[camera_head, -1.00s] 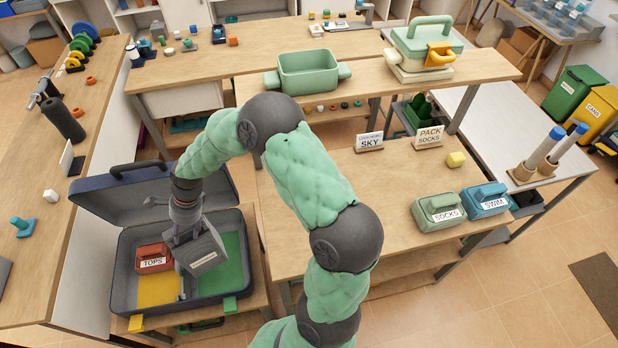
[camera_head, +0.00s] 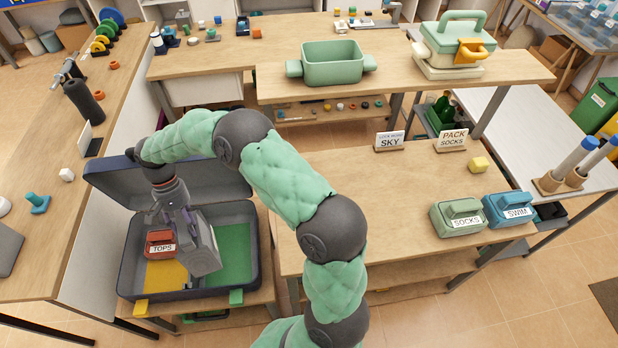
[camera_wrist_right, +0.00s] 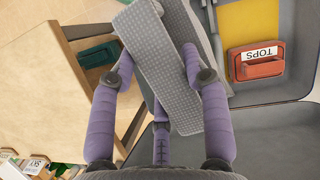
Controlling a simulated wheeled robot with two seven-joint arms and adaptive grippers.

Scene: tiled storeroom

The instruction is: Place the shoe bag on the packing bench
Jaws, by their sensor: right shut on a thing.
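The grey shoe bag (camera_head: 203,248) is a flat, padded block held over the open suitcase (camera_head: 252,280). My right gripper (camera_head: 183,218) is shut on it, and the bag hangs tilted below the fingers. In the wrist view the bag (camera_wrist_right: 165,85) lies between the purple fingers. Whether its lower end touches the suitcase floor cannot be told. A wooden bench (camera_head: 370,215) to the right of the suitcase has a bare left part; whether it is the packing bench is not marked. My left gripper is not in view.
A red TOPS pouch (camera_head: 160,243) lies in the suitcase beside yellow and green panels.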

